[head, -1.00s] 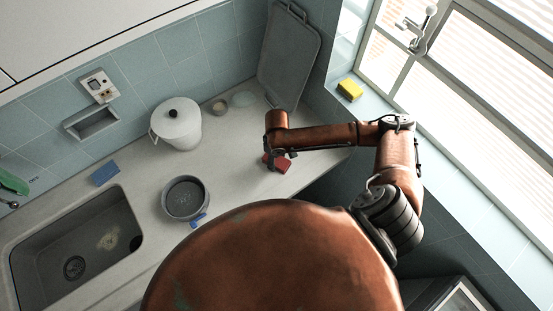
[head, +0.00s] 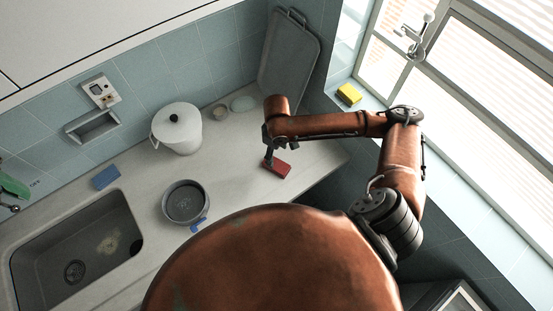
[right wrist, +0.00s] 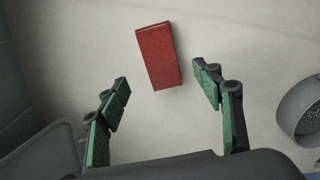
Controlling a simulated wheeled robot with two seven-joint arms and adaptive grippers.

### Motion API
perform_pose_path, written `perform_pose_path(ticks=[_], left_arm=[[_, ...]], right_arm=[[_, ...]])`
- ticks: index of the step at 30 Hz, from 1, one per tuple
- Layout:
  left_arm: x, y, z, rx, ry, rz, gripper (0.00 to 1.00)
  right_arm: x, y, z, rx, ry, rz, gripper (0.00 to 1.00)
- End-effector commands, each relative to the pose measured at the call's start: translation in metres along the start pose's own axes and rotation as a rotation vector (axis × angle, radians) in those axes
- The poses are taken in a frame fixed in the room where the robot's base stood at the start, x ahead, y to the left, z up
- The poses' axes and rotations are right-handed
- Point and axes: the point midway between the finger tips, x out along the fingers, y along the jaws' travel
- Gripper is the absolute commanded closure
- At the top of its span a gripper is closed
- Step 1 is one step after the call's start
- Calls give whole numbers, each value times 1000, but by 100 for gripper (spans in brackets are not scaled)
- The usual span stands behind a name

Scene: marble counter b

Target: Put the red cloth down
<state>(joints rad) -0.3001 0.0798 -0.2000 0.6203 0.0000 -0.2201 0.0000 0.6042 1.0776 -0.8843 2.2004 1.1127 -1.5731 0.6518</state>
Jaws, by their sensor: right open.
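The red cloth (head: 277,168) is a small folded block lying on the pale counter near its right end. It also shows in the right wrist view (right wrist: 158,56), flat on the counter, just beyond my fingertips. My right gripper (head: 268,158) is beside the cloth in the head view. In the right wrist view my right gripper (right wrist: 162,85) has its green-padded fingers spread wide, with bare counter between them and the cloth ahead, apart from both fingers. My left gripper is in neither view.
A grey round pan (head: 186,202) and a white lidded pot (head: 177,128) stand left on the counter (head: 235,178). A grey tray (head: 289,62) leans on the wall behind. A yellow sponge (head: 348,94) lies on the sill. The sink (head: 75,245) is far left.

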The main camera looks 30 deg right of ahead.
Motion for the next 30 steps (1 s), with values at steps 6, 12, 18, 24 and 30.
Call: perform_pose_path(ticks=[6,12,18,24,30], left_arm=[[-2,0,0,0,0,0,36],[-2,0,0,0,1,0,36],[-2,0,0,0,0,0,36],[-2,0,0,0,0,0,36],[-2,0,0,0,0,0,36]], right_arm=[[-26,0,0,1,0,1,40],[-30,0,0,1,-2,0,40],[-30,0,0,1,-1,-1,40],[-30,0,0,1,-1,-1,40],[-18,-18,-2,-32,27,-28,40]])
